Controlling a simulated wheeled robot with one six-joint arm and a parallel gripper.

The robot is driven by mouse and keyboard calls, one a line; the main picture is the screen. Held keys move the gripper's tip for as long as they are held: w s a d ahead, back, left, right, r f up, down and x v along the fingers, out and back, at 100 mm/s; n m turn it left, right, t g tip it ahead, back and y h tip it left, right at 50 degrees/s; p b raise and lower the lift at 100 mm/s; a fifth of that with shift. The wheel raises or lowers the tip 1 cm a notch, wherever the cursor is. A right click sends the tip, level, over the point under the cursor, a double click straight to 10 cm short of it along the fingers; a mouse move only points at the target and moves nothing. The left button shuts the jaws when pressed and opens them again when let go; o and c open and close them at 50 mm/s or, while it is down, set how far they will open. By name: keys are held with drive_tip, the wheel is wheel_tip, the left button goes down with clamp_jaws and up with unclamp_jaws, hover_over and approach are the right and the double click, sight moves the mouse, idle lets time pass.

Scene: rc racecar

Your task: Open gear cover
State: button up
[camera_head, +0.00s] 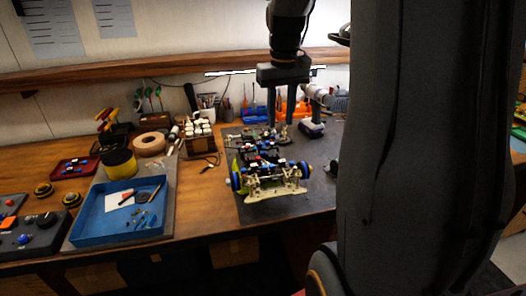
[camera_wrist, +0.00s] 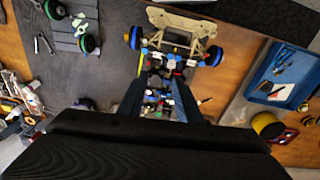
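The RC racecar chassis (camera_head: 268,172) stands on a dark grey mat (camera_head: 312,158) at the front of the bench, its cream end plate and blue-rimmed wheels facing me. The car also shows in the wrist view (camera_wrist: 185,28), with the cream plate at the top. My gripper (camera_head: 281,120) points straight down above the far part of the car. In the wrist view its two fingers (camera_wrist: 162,90) are apart, with car parts visible between them. I see nothing held. I cannot make out the gear cover clearly among the small parts, and contact with the car cannot be told.
A blue tray (camera_head: 92,236) with small tools and papers lies left of the mat. A power drill (camera_head: 314,120) is at the back right.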

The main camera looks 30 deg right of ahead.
drive_tip(key=s+a+f+n, duration=0.1)
drive_tip(key=s+a+f, duration=0.3)
drive_tip(key=a, duration=0.5)
drive_tip(key=shift+f+t, duration=0.4)
drive_tip(key=shift+f, duration=0.35)
